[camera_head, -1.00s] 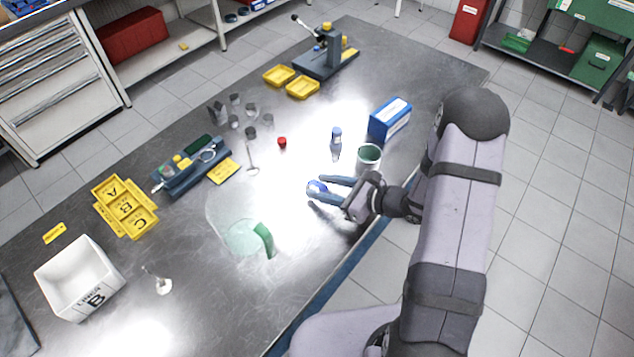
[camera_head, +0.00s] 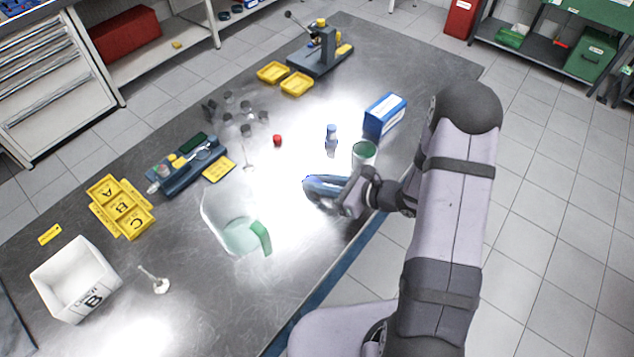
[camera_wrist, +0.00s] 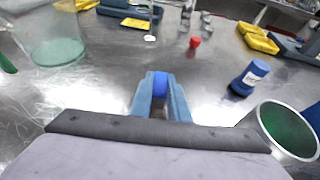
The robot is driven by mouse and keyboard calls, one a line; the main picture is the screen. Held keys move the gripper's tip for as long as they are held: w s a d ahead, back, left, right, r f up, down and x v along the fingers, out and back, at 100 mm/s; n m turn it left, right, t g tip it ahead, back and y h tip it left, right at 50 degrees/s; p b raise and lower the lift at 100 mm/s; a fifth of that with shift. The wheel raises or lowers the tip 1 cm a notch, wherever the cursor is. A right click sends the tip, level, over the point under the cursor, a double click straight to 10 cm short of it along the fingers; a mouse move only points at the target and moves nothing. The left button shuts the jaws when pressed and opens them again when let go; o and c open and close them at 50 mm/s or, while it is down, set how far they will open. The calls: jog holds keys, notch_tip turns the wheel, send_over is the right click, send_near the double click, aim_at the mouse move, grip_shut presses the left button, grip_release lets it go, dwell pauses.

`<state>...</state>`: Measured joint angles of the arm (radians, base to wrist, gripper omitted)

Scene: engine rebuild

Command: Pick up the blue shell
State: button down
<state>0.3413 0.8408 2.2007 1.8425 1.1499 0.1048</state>
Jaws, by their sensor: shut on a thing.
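The blue shell (camera_wrist: 160,84) shows in the wrist view as a small bright blue piece between the two blue-grey fingers of my gripper (camera_wrist: 159,90). My gripper is shut on it. In the head view my gripper (camera_head: 312,186) is low over the bench, near its front edge, and its fingers hide most of the shell. I cannot tell whether the shell touches the bench.
A blue-capped bottle (camera_head: 331,134), a cup with a green inside (camera_head: 364,154) and a blue-and-white box (camera_head: 386,115) stand right of my gripper. A clear pitcher with a green handle (camera_head: 236,230) is to its left. A small red piece (camera_head: 277,140) lies behind.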

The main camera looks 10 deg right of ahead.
jog(key=shift+r+b, duration=0.65)
jog(key=shift+r, duration=4.1)
